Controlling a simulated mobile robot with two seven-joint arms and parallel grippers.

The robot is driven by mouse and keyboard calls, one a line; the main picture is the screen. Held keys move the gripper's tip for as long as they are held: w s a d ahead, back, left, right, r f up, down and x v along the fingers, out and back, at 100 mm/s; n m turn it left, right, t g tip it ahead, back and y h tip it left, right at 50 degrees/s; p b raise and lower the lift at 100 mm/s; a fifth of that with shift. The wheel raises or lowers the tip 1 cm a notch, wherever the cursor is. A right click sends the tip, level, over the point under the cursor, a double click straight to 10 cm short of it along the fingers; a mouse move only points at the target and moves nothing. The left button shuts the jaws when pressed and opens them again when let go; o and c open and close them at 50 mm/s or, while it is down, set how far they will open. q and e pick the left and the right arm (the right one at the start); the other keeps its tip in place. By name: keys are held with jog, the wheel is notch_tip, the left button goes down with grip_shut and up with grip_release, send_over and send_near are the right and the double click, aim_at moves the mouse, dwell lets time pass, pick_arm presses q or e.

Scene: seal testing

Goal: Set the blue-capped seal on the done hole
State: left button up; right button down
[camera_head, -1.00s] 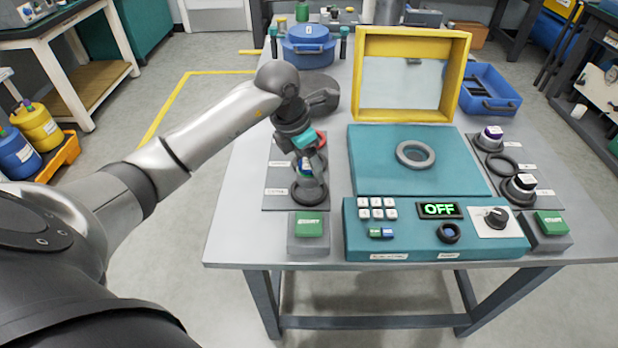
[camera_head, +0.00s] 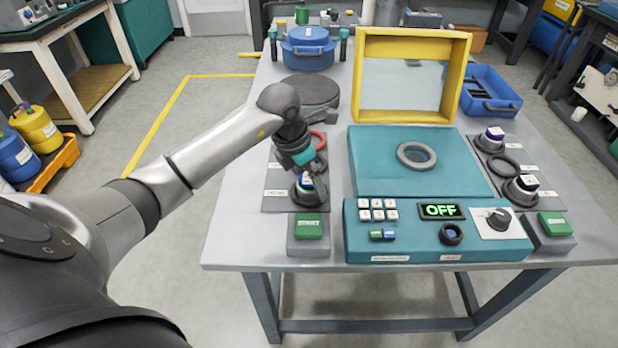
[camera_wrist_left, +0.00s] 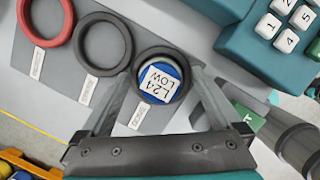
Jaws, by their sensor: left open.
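The blue-capped seal (camera_wrist_left: 165,84) has a white label reading "L24 LOW" and sits within the dark ring (camera_wrist_left: 139,58) of the nearest hole on the left grey plate. It shows partly under my gripper in the head view (camera_head: 306,184). My left gripper (camera_wrist_left: 162,76) is open, with one finger on each side of the seal; I cannot tell if they touch it. It also shows in the head view (camera_head: 304,176). The plate's other holes have an empty dark ring (camera_wrist_left: 104,44) and a red ring (camera_wrist_left: 46,20). The hole labels are too small to read.
The teal tester (camera_head: 375,165) with a yellow-framed open lid (camera_head: 362,78) stands right of the plate. A green button box (camera_head: 309,228) is just in front of it. A right-hand plate (camera_head: 478,170) holds purple-capped and black-capped seals. A round dark disc (camera_head: 310,90) lies behind.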

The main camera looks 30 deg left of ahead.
jog(key=shift+a, duration=0.15)
pick_arm(q)
jog(key=shift+r, duration=0.3)
jog(key=p+v, duration=0.3)
jog(key=v, duration=0.8)
jog(key=shift+r, duration=0.45)
pick_arm(e)
jog(key=shift+g, duration=0.4)
jog(key=s+a+r, duration=0.2)
jog(key=s, duration=0.1)
jog(key=shift+s+r, duration=0.15)
jog(key=shift+r, duration=0.1)
